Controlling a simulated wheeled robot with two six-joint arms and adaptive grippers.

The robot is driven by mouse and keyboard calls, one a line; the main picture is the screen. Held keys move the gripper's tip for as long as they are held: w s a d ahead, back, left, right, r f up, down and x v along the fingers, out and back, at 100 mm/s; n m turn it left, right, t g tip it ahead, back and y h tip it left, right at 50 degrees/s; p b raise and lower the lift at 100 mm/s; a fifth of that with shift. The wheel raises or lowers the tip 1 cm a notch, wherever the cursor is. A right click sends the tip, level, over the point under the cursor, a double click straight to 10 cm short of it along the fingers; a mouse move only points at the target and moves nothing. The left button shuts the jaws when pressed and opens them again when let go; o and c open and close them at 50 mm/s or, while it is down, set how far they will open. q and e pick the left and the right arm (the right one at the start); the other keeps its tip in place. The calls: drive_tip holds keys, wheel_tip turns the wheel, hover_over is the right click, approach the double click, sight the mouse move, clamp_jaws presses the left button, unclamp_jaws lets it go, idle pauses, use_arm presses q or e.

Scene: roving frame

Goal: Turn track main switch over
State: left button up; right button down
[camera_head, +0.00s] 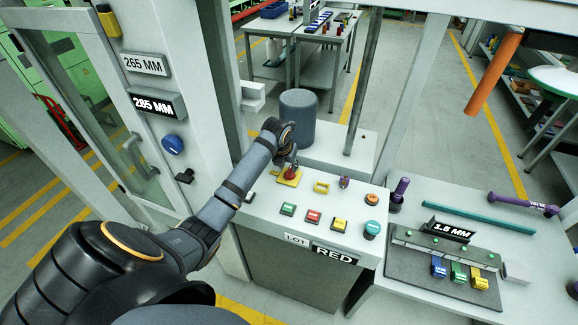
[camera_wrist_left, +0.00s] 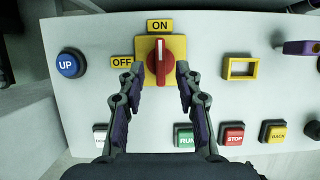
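The main switch is a red rotary knob (camera_wrist_left: 161,66) on a yellow plate (camera_wrist_left: 176,45), with an ON label (camera_wrist_left: 160,25) above and an OFF label (camera_wrist_left: 122,62) to its left. The white mark on the knob points up at ON. My left gripper (camera_wrist_left: 159,76) is open, one finger on each side of the knob; small gaps seem to show on both sides. In the head view the left gripper (camera_head: 289,161) is over the yellow plate (camera_head: 290,179) and partly hides the knob. My right gripper is in neither view.
Beside the switch are a blue UP button (camera_wrist_left: 69,64), an empty yellow frame (camera_wrist_left: 240,68) and green (camera_head: 288,209), red (camera_head: 313,216) and yellow (camera_head: 339,225) buttons. A grey cylinder (camera_head: 298,117) stands behind the panel. A side table (camera_head: 420,285) holds a fixture at right.

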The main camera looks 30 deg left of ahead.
sight(290, 173)
use_arm(q)
drive_tip(key=shift+x, duration=1.45)
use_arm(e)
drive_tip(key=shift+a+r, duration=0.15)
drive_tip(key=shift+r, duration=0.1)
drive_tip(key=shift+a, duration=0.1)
use_arm(q)
clamp_jaws()
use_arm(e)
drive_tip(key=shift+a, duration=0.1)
use_arm(q)
drive_tip(key=shift+r, duration=0.1)
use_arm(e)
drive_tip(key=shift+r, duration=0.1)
